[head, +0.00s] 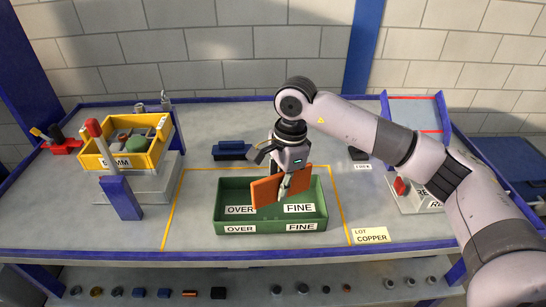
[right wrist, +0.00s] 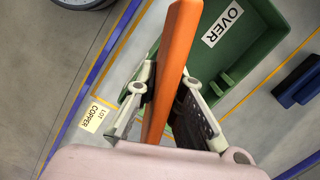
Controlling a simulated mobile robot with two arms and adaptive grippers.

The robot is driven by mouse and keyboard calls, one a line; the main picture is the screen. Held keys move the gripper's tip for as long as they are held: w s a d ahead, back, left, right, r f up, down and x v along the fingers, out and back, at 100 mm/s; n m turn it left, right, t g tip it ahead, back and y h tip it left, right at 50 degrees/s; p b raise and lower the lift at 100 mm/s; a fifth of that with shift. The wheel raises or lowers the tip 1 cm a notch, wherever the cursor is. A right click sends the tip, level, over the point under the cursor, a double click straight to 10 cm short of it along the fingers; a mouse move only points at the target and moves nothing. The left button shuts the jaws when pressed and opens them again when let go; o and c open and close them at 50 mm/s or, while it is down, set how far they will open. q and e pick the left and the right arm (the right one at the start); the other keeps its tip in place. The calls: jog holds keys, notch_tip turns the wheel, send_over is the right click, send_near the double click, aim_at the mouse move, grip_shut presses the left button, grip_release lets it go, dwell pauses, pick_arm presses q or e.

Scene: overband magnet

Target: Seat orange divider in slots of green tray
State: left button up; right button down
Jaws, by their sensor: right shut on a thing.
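The orange divider (head: 266,191) is upright in my right gripper (head: 285,188), whose fingers are shut on it near its middle. The green tray (head: 272,227) sits on the bench below, with OVER and FINE labels on its walls. The divider is over the tray, turned at an angle to its walls; I cannot tell whether its lower edge touches. In the right wrist view the divider (right wrist: 174,60) runs up between the fingers. The tray (right wrist: 245,55) is behind it, with small green slot ribs (right wrist: 222,84) on one wall, to the right of the divider. My left gripper is not in view.
A yellow bin (head: 97,161) with several pieces stands on a grey stand at left, beside a red-tipped post (head: 93,128). A dark blue block (head: 231,150) lies behind the tray. A LOT COPPER card (head: 370,236) lies at front right. Yellow lines frame free bench around the tray.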

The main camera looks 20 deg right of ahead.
jog(key=w+m+t+h+p, duration=0.1)
jog(key=w+m+p, duration=0.5)
jog(key=m, duration=1.6)
jog(key=shift+w+f+m+t+h, duration=0.3)
jog(key=shift+w+f+m+h, duration=0.1)
jog(key=shift+w, duration=0.75)
jog(key=shift+f+b, duration=2.1)
jog(key=shift+f, duration=0.85)
jog(key=shift+b, duration=0.35)
jog(key=shift+f+b, duration=2.5)
jog(key=shift+f, duration=0.75)
jog(key=c, duration=1.6)
grip_release()
